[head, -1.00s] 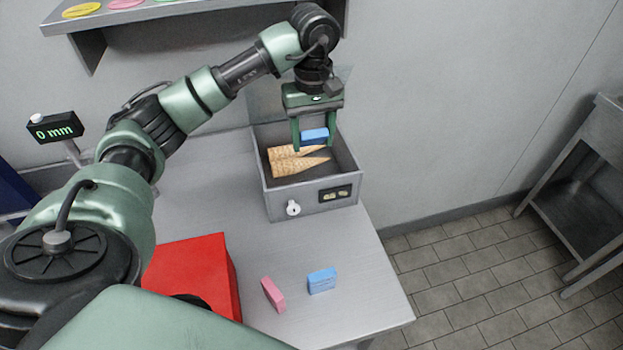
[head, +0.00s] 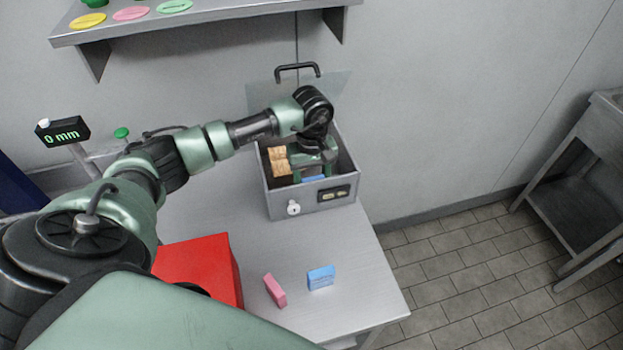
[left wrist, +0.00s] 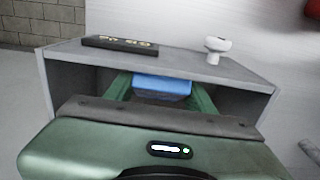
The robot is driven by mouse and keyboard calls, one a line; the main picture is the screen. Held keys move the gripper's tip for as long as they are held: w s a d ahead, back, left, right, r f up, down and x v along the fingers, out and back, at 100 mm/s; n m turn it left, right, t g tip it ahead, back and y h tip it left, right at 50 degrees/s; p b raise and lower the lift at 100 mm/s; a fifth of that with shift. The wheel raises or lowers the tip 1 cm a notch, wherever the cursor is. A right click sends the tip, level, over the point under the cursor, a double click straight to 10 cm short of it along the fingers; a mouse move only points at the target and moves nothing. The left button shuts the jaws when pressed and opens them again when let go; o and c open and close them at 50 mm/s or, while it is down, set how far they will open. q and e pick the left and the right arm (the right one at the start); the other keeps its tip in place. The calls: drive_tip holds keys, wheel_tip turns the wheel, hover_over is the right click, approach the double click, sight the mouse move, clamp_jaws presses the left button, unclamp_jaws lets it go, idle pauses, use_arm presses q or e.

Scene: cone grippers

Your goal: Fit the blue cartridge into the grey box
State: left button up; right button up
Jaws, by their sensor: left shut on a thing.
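The grey box (head: 272,205) stands open on the table near the wall, with a dark slotted plate and a white knob on its front. My left gripper (head: 314,178) reaches down inside the box, shut on a blue cartridge (head: 313,179). In the left wrist view the blue cartridge (left wrist: 162,85) lies between the green fingers, below the box's front rim (left wrist: 190,57). Whether it touches the box floor is hidden. A second light blue block (head: 321,277) stands on the table in front, apart from the box. My right gripper is not in view.
A pink block (head: 275,290) and a red box (head: 205,268) are on the table at the front. A shelf (head: 210,15) with coloured discs hangs above. The table right of the red box is mostly clear.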

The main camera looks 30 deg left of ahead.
use_arm(q)
drive_tip(key=shift+f, duration=0.1)
drive_tip(key=o, duration=1.1)
drive_tip(key=shift+b, duration=0.3)
drive_tip(key=o, duration=0.5)
drive_tip(key=shift+c, duration=0.2)
drive_tip(key=shift+p, duration=0.6)
wheel_tip(320, 180, up, 4)
drive_tip(key=b, duration=0.3)
drive_tip(key=shift+s+f, duration=0.1)
drive_tip(key=shift+f, duration=0.05)
wheel_tip(320, 180, up, 4)
drive_tip(key=shift+s+f+b, duration=0.15)
drive_tip(key=shift+f+b, duration=0.05)
drive_tip(key=shift+b, duration=0.25)
drive_tip(key=shift+r, duration=0.25)
